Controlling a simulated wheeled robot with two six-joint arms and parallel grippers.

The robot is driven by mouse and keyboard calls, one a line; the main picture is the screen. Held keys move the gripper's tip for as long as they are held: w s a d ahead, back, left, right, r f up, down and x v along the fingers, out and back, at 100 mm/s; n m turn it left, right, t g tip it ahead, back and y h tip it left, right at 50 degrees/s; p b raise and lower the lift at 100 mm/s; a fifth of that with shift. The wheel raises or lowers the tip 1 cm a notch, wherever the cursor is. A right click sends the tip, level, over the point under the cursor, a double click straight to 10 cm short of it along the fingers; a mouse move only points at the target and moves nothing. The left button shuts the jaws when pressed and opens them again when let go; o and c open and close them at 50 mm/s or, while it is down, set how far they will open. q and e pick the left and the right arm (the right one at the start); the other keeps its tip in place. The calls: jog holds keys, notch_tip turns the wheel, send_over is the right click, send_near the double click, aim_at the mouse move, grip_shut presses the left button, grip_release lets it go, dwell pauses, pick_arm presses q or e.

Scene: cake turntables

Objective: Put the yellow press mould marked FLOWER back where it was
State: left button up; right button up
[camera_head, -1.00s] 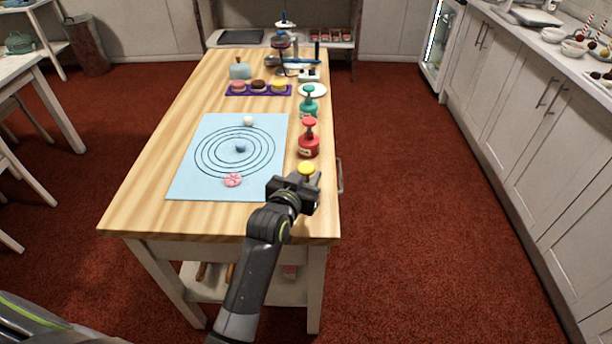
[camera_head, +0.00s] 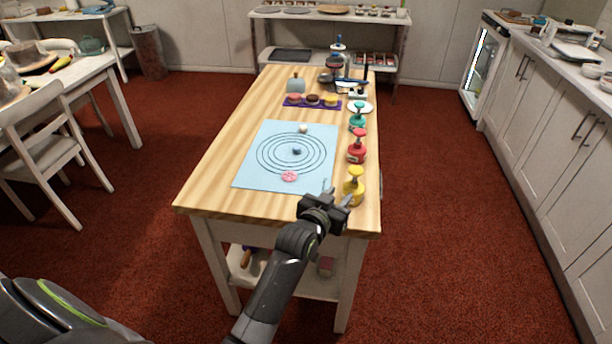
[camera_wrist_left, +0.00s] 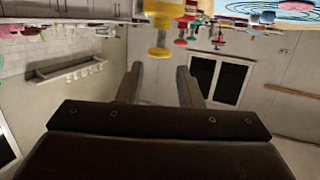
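The yellow press mould (camera_head: 354,188) stands upright on the wooden table near its front right corner. Its marking is too small to read. My left gripper (camera_head: 338,195) is open and empty, on the near left side of the yellow mould and apart from it. In the left wrist view, the two fingers (camera_wrist_left: 160,70) are spread with nothing between them. The yellow mould also shows there, upside down beyond the fingertips (camera_wrist_left: 162,22). My right gripper is in neither current view.
A red press mould (camera_head: 357,150) and a teal one (camera_head: 357,120) stand behind the yellow one. A blue mat (camera_head: 255,180) with rings carries a pink piece (camera_head: 289,176) and small balls. A purple tray (camera_head: 297,105) with cakes lies farther back.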

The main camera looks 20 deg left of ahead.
pick_arm(q)
jog(key=s+a+f+g+y, duration=0.1)
jog(key=s+a+f+g, duration=0.15)
jog(key=s+f, duration=0.65)
jog(key=s+a+f+n+g, duration=0.15)
jog(key=s+a+f, duration=0.25)
jog(key=f, duration=0.9)
jog(key=s+a+f+m+g+y, duration=0.1)
jog(key=s+a+f+g, duration=0.2)
jog(key=s+f, duration=0.65)
jog(key=s+a+f+g, duration=0.1)
jog(key=s+f+g, duration=0.1)
jog(key=s+f, duration=0.4)
jog(key=s+a+f+g, duration=0.1)
jog(key=s+f+g, duration=0.2)
jog(key=s, duration=1.1)
jog(key=s+f+n+g, duration=0.1)
jog(key=s+f+g, duration=0.1)
jog(key=s+f, duration=0.8)
jog(key=shift+s+a+g, duration=0.2)
jog(key=shift+a+g, duration=0.1)
jog(key=shift+a, duration=0.1)
pick_arm(e)
jog(key=shift+w, duration=0.75)
